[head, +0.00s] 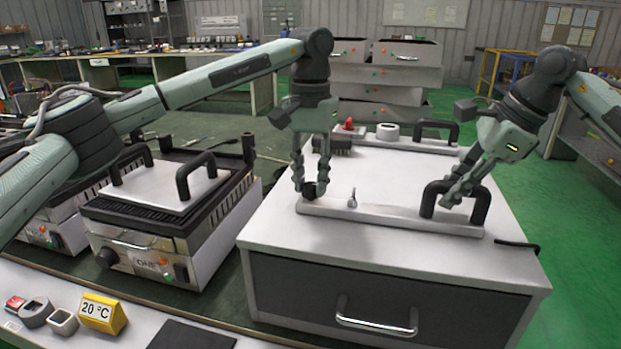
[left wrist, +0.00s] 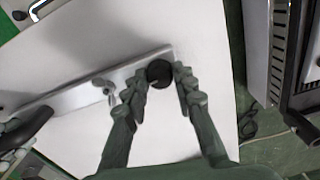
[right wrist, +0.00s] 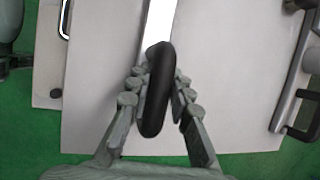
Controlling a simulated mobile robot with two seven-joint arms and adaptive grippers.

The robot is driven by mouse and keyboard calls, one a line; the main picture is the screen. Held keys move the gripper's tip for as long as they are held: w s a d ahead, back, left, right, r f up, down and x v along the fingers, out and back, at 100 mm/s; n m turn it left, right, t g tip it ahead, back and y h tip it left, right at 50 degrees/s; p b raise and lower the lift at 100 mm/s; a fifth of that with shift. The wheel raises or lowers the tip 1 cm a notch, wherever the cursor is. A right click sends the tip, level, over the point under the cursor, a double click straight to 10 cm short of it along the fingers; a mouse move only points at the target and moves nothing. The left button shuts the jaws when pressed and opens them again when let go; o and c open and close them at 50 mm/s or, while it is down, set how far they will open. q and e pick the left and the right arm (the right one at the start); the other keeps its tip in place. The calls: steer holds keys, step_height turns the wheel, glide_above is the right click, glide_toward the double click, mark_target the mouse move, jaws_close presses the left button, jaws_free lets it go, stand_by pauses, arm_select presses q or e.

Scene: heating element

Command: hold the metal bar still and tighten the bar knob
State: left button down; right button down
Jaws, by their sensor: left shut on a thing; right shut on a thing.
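The metal bar (head: 392,221) lies flat on top of the white cabinet (head: 300,240), with a black handle (head: 430,196) at its right end and a small metal stud (head: 352,199) near its middle. The black bar knob (head: 309,189) is at its left end. My left gripper (head: 311,185) points down and is shut on the knob, which sits between its fingertips in the left wrist view (left wrist: 159,74). My right gripper (head: 462,190) is shut on the handle, which runs between its fingers in the right wrist view (right wrist: 158,90).
A grill (head: 170,195) stands to the left. A yellow 20 °C sign (head: 102,313) is at the front left.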

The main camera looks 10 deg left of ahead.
mark_target(310, 184)
arm_select(q)
steer(key=c, duration=1.2)
jaws_free()
step_height(310, 184, up, 12)
steer(key=shift+r, duration=0.1)
arm_select(e)
steer(key=shift+r, duration=0.1)
steer(key=c, duration=1.3)
jaws_free()
